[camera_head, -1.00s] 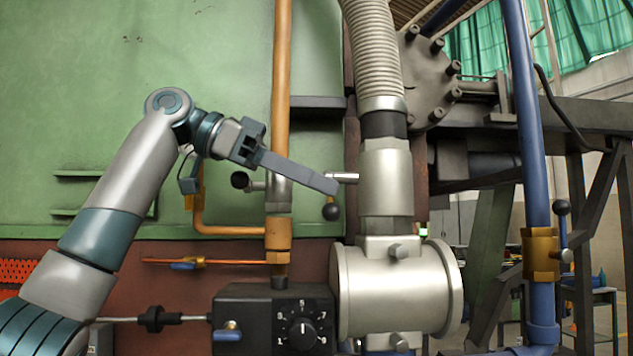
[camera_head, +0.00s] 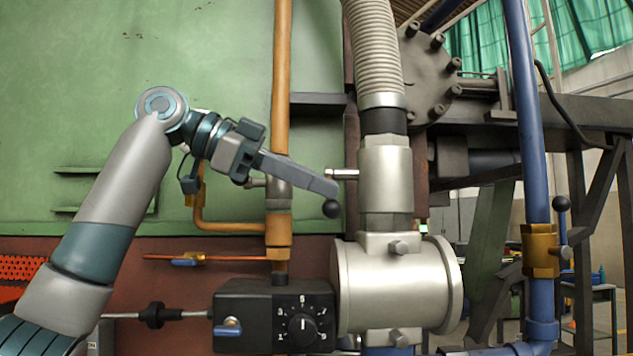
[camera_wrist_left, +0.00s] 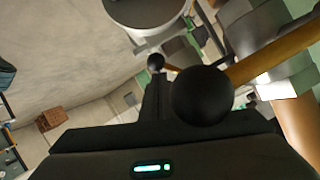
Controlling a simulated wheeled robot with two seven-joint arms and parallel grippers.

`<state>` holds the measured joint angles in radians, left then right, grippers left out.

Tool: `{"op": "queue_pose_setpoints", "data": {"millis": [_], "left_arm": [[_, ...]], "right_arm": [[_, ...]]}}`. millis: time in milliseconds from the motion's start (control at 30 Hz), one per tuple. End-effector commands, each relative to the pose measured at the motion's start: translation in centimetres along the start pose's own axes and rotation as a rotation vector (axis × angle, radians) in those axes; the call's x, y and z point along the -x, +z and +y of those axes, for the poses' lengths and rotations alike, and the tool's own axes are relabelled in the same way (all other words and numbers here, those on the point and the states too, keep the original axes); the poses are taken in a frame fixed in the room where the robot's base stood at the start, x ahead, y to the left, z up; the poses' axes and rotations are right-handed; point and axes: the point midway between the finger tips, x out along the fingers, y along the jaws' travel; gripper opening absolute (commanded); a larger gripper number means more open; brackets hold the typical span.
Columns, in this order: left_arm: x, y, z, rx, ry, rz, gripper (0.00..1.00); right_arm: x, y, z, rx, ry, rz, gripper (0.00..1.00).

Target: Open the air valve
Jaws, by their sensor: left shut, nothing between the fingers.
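A black ball knob (camera_head: 331,208) shows right below the tips of my left gripper (camera_head: 328,188), by a metal valve body (camera_head: 278,198) on the orange vertical pipe. In the left wrist view a black ball (camera_wrist_left: 202,95) looms large just beyond the gripper. My left gripper is shut and empty; I cannot tell if it touches the ball. Its fingers hide part of the valve body and its handle. A brass valve (camera_head: 540,252) on the blue vertical pipe (camera_head: 531,130) has an upright lever with a black ball (camera_head: 561,204). No label shows which one is the air valve.
A silver pipe fitting (camera_head: 386,180) under a ribbed hose (camera_head: 375,50) stands just right of my fingertips. A black control box (camera_head: 270,318) with a numbered dial is below. A thin copper pipe (camera_head: 225,258) runs left under the arm.

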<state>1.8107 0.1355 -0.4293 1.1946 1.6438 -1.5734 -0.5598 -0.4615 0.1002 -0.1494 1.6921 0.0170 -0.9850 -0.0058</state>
Motion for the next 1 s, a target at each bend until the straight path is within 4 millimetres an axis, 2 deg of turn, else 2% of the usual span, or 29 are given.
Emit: {"op": "queue_pose_setpoints", "data": {"millis": [267,700,1000], "left_arm": [[-0.3,0.7,0.0,-0.152,-0.066,-0.002,0.00],[-1.0,2.5,-0.5,-0.726,-0.316,-0.002,0.00],[-1.3,3.0,-0.9,-0.982,-0.427,-0.002,0.00]], "right_arm": [[0.0,-0.1,0.0,0.000,0.001,0.000,0.41],[1.1,-0.8,0.0,0.000,0.001,0.007,0.41],[1.2,-0.1,-0.1,-0.001,0.000,-0.003,0.41]]}}
